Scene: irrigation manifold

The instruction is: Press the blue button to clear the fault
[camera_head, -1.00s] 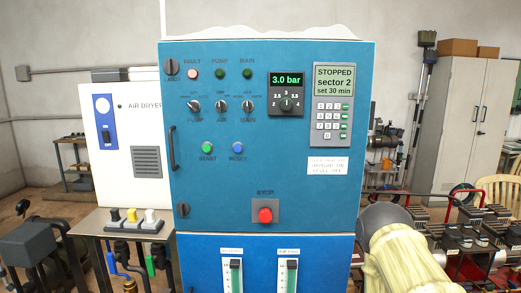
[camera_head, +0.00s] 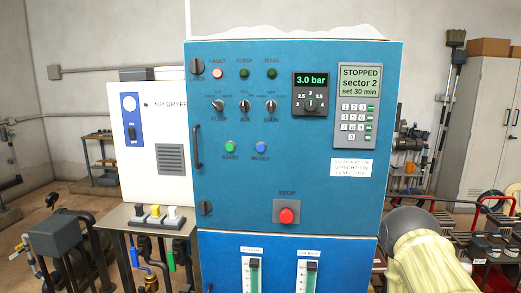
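The blue button (camera_head: 261,148), labelled RESET, is on the front of the blue control cabinet (camera_head: 300,190), to the right of the green START button (camera_head: 230,147). The FAULT lamp (camera_head: 217,74) at the top left of the panel looks red and lit. The PUMP lamp (camera_head: 244,73) and MAIN lamp (camera_head: 271,73) look dark green. A display (camera_head: 359,79) reads STOPPED, sector 2, set 30 min. My gripper is not in view.
A red STOP button (camera_head: 287,215) is low on the panel. Three selector switches sit above the buttons, left of the pressure dial (camera_head: 310,104). A white air dryer (camera_head: 155,155) stands left. A cream cylindrical body (camera_head: 425,255) is at lower right.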

